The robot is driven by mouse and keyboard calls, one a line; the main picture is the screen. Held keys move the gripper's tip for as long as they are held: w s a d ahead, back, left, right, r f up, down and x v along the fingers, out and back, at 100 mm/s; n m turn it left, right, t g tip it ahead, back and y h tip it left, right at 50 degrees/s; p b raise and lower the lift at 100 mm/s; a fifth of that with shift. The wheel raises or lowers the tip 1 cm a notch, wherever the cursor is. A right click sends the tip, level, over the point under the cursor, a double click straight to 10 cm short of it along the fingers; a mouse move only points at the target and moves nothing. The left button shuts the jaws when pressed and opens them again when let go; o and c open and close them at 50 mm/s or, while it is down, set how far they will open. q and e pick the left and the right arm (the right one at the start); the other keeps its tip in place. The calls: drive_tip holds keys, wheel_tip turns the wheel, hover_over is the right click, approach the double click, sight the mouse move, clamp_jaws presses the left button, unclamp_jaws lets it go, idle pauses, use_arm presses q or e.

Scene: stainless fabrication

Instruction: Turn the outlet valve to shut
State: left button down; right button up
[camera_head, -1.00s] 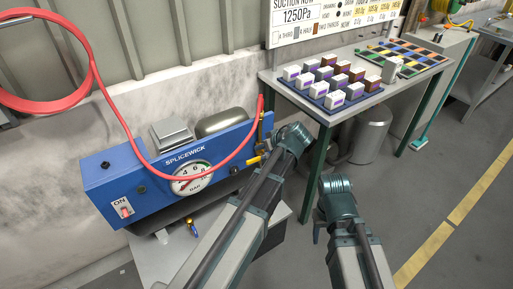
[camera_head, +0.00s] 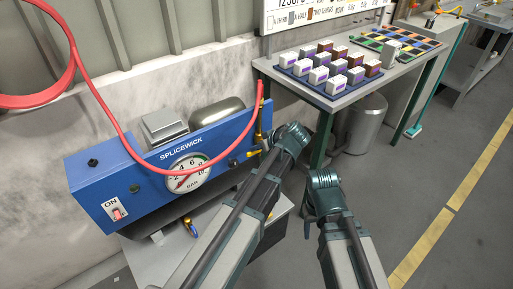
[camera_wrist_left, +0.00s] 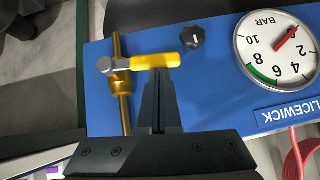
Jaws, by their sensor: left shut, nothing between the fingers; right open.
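The outlet valve has a yellow lever (camera_wrist_left: 153,61) on a brass pipe (camera_wrist_left: 121,85) at the end of the blue compressor panel (camera_head: 140,168). In the left wrist view the lever lies across the pipe, pointing right. My left gripper (camera_wrist_left: 158,76) is shut and empty, its fingertips right at the lever's lower edge in that view; whether they touch it I cannot tell. In the head view the lever (camera_head: 254,153) shows small beside my left wrist, which hides the left fingers. My right gripper (camera_head: 308,227) is open, low and apart from the valve, its fingers mostly hidden.
A round gauge (camera_head: 188,173) and a black knob (camera_wrist_left: 192,37) are on the panel. A red hose (camera_head: 112,112) runs over it. A table (camera_head: 345,103) with a tray of blocks stands behind right, a grey bin (camera_head: 366,128) beneath. The floor at right is clear.

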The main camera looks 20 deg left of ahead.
use_arm(q)
drive_tip(key=shift+s+a+f+b, duration=0.1)
drive_tip(key=shift+s+f+b, duration=0.25)
drive_tip(key=shift+f+b, duration=0.35)
drive_tip(key=shift+s, duration=0.1)
drive_tip(key=shift+r, duration=0.1)
drive_tip(key=shift+a+r+p, duration=0.1)
drive_tip(key=shift+r+p, duration=0.5)
drive_tip(key=shift+p, duration=0.4)
drive_tip(key=shift+w, duration=0.2)
